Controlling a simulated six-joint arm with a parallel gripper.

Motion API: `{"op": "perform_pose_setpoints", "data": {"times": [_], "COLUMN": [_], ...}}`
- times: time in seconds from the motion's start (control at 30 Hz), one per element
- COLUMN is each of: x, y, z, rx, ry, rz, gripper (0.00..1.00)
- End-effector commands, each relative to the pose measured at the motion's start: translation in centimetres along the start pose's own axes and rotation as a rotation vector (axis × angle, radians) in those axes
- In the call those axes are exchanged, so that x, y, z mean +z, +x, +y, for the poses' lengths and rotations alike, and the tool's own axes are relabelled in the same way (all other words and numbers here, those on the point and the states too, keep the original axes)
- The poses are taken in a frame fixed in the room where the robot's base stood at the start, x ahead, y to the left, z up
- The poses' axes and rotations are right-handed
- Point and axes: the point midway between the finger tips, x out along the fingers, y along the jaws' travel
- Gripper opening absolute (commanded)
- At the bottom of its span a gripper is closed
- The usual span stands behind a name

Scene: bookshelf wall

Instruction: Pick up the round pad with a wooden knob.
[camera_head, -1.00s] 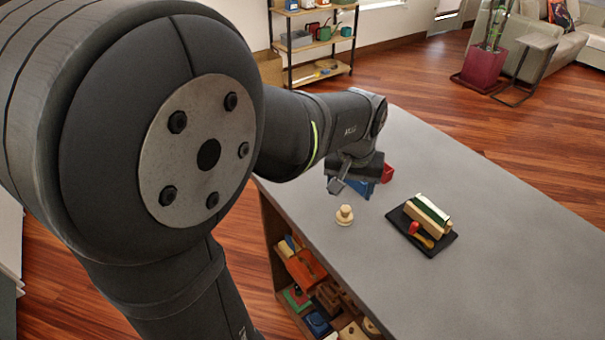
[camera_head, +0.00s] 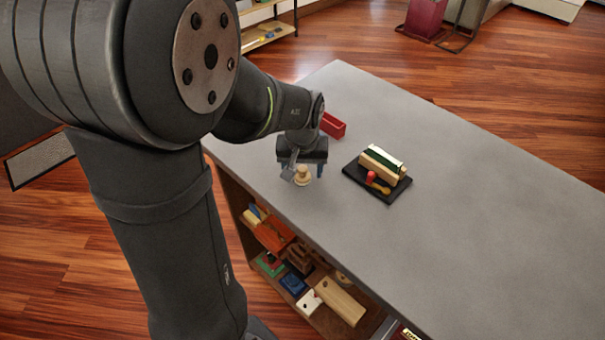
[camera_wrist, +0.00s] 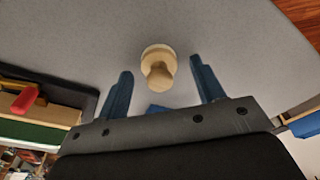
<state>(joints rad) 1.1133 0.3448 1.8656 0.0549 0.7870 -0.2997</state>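The round pad with a wooden knob (camera_head: 303,177) stands upright on the grey tabletop (camera_head: 460,190) near its left edge. In the wrist view the pale pad and its knob (camera_wrist: 158,68) show at the top centre, just beyond and between my two blue fingers. My gripper (camera_wrist: 160,80) is open, with the fingers wide apart and nothing between their pads. In the head view my gripper (camera_head: 303,172) is right at the pad, from above and behind. The far finger is partly hidden there, and I cannot tell the exact height gap.
A black tray (camera_head: 362,188) with a green-topped wooden block (camera_head: 383,160) and a red-knobbed tool (camera_head: 372,178) lies to the right. A red box (camera_head: 333,126) stands behind my gripper. Shelves below hold several wooden items. The table's right side is clear.

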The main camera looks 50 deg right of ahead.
Motion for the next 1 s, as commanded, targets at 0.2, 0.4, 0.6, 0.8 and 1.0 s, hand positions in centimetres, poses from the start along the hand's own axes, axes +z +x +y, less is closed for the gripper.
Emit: {"op": "perform_pose_setpoints", "data": {"times": [0.2,0.4,0.6,0.8,1.0], "x": [0.0,0.0,-0.1,-0.5,1.1], "y": [0.0,-0.1,-0.5,-2.8,-6.2], "z": [0.0,0.0,0.0,0.0,2.3], "rx": [0.000,0.000,0.000,0.001,0.003], "ry": [0.000,0.000,0.000,0.000,0.008], "rz": [0.000,0.000,0.002,0.005,0.004], "gripper": [0.19,0.14,0.14,0.14,0.14]}}
